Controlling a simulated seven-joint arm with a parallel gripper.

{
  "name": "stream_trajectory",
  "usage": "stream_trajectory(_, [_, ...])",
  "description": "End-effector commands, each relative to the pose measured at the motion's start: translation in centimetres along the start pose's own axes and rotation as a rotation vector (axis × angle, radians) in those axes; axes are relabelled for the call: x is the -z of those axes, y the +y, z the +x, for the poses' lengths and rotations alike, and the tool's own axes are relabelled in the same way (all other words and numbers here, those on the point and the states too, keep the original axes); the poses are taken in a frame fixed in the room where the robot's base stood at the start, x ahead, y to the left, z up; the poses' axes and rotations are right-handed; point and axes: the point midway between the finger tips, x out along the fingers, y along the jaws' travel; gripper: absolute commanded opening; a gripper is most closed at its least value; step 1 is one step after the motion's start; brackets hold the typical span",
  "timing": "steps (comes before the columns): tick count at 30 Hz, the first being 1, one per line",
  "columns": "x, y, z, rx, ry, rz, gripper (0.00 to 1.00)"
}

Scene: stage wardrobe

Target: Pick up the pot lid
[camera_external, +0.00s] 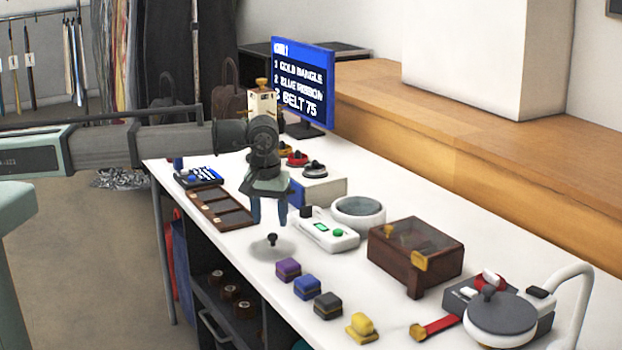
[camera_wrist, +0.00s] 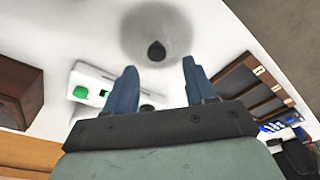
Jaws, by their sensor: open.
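The pot lid (camera_external: 271,247) is a pale, see-through disc with a dark round knob, lying on the white table near its front edge. It also shows in the wrist view (camera_wrist: 178,28), at the top, with its knob just beyond my fingertips. My gripper (camera_external: 269,222) is open and empty, pointing down above the table a little above and behind the lid. In the wrist view my two blue fingers (camera_wrist: 158,75) stand apart, with bare table and the lid's near side between and ahead of them. Nothing hides the knob.
A brown compartment tray (camera_external: 220,208) lies left of the lid. A white device with a green button (camera_external: 323,235) stands to its right. Several small coloured boxes (camera_external: 307,286) line the front edge, and a brown wooden box (camera_external: 415,252) stands further right.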

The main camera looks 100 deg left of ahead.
Motion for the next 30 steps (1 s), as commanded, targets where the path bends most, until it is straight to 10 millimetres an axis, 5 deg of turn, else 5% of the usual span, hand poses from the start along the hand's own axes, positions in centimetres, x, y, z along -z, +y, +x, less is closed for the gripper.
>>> stream_trajectory(9, [-0.3, 0.3, 3.9, 0.001, 0.0, 0.0, 0.55])
stream_trajectory(18, [-0.3, 0.3, 4.4, 0.0, 0.0, 0.0, 0.55])
stream_trajectory(30, [-0.3, 0.3, 4.4, 0.0, 0.0, 0.0, 0.17])
